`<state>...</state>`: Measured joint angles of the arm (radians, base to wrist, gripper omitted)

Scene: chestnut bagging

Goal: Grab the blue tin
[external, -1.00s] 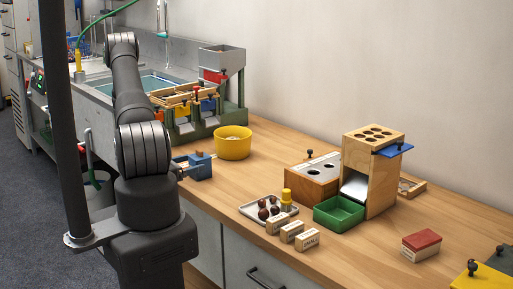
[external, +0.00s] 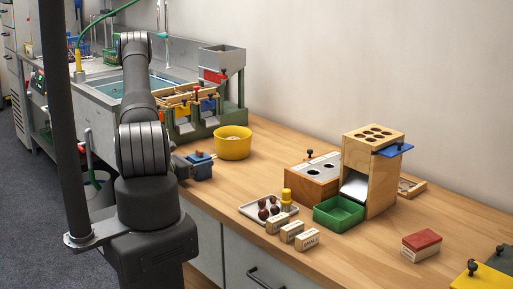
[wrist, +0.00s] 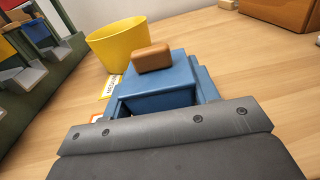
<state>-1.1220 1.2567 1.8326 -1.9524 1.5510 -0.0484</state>
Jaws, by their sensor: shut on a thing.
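The blue tin (external: 202,172) is a small box on the bench, left of the yellow bowl. It fills the middle of the wrist view (wrist: 158,92), with a brown block (wrist: 151,57) on its top. My gripper (external: 187,168) is at the tin's left side in the external view and is shut on the tin. In the wrist view the dark gripper body covers the tin's near lower part, so the full contact is hidden. I cannot tell whether the tin is clear of the bench.
The yellow bowl (external: 233,147) stands just beyond the tin. A green stand with hoppers (external: 235,95) is behind on the left. A tray (external: 250,211), several labelled blocks, a green bin (external: 338,220) and a wooden dispenser (external: 377,180) are to the right. Bare bench lies between.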

